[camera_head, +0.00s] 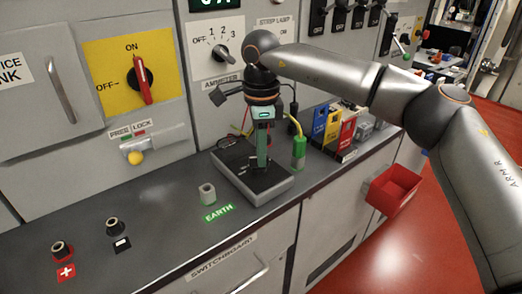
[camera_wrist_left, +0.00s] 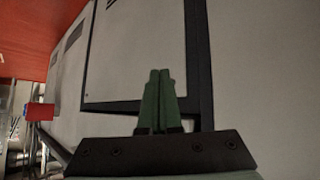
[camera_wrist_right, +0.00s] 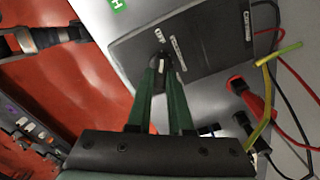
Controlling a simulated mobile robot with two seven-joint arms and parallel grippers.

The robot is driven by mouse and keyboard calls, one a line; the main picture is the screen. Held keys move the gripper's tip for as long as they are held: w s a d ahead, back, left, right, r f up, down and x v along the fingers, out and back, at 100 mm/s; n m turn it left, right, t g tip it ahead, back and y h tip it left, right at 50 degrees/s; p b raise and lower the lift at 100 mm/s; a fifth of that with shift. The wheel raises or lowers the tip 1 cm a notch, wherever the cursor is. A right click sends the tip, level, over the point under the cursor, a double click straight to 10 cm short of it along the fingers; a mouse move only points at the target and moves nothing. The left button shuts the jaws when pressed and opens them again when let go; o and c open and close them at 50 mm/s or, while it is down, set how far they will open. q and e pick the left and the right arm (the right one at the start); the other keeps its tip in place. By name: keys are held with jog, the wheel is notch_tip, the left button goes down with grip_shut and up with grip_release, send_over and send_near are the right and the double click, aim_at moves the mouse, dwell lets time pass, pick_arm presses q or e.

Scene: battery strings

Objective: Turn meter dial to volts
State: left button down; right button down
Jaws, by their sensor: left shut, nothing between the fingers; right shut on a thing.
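The meter (camera_head: 236,163) is a grey box with a dark face on the counter; its face (camera_wrist_right: 205,38) fills the top of the right wrist view. Its small black dial (camera_wrist_right: 156,60) sits near OFF and another label that is hard to read. My right gripper (camera_head: 262,166) points down over the meter. In the right wrist view its green fingers (camera_wrist_right: 160,72) are shut on the dial and hide part of it, so I cannot tell its setting. My left gripper (camera_wrist_left: 159,74) is shut and empty before a pale cabinet panel, outside the head view.
Red and black plugs with leads (camera_wrist_right: 252,100) lie beside the meter. A green-yellow earth clip (camera_head: 299,150) stands to its right. An earth post (camera_head: 207,194) and two terminals stand left on the counter. Coloured binders (camera_head: 333,128) and a red bin (camera_head: 392,188) are on the right.

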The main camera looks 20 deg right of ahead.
jog(key=shift+m, duration=0.3)
jog(key=shift+r+m+p, duration=0.1)
jog(key=shift+m+p, duration=0.35)
jog(key=shift+m, duration=0.05)
jog(key=shift+m+p, duration=0.45)
jog(key=shift+m, duration=0.75)
jog(key=m, duration=0.2)
jog(key=shift+s+m+p, duration=0.1)
jog(key=shift+m+p, duration=0.2)
jog(key=shift+p, duration=0.05)
jog(key=shift+m, duration=0.6)
